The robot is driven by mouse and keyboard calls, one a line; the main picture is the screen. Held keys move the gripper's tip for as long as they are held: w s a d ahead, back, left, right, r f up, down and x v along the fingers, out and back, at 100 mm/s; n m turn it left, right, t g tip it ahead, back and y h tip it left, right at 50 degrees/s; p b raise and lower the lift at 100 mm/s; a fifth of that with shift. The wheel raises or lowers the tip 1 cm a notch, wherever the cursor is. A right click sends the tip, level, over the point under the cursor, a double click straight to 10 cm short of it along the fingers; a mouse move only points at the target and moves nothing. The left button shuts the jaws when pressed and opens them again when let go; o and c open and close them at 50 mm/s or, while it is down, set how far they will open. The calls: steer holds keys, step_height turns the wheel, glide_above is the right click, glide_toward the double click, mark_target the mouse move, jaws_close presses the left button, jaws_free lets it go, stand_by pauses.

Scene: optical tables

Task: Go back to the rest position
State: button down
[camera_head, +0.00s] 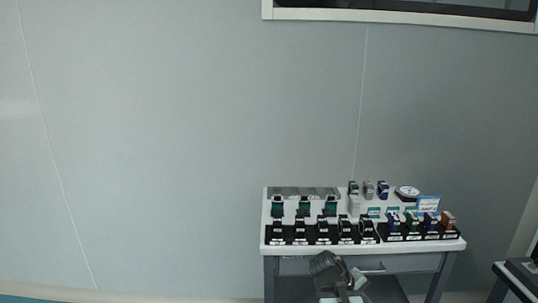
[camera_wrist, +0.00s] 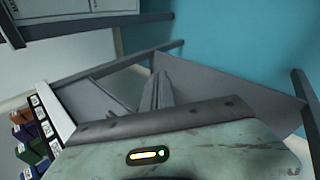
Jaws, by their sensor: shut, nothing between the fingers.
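My gripper (camera_wrist: 157,92) shows in the wrist view beyond the scuffed grey-green wrist housing, with its fingers together and nothing between them. In the head view, my dark grey arm rises at the bottom, in front of the table (camera_head: 290,249). The fingertips are hard to make out there. No held object shows in either view.
The white-topped table carries rows of small dark mounts (camera_head: 322,231), colored blocks (camera_head: 447,220) at right and a round dark-topped item (camera_head: 407,192) at the back. Another dark table (camera_head: 512,280) stands at lower right. The left side shows bare wall (camera_head: 170,140).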

steer(key=s+a+f+m+g+y+p, duration=0.15)
steer(key=a+y, duration=0.25)
steer(key=a, duration=0.5)
steer(key=s+a+f+m+y, duration=0.1)
steer(key=a+f+m+y, duration=0.2)
steer(key=a, duration=0.5)
step_height(320, 180, up, 24)
steer(key=n+y+p, duration=0.1)
steer(key=p, duration=2.2)
steer(key=shift+d+f+n, duration=0.15)
steer(key=shift+f+n, duration=0.05)
steer(key=shift+n, duration=0.15)
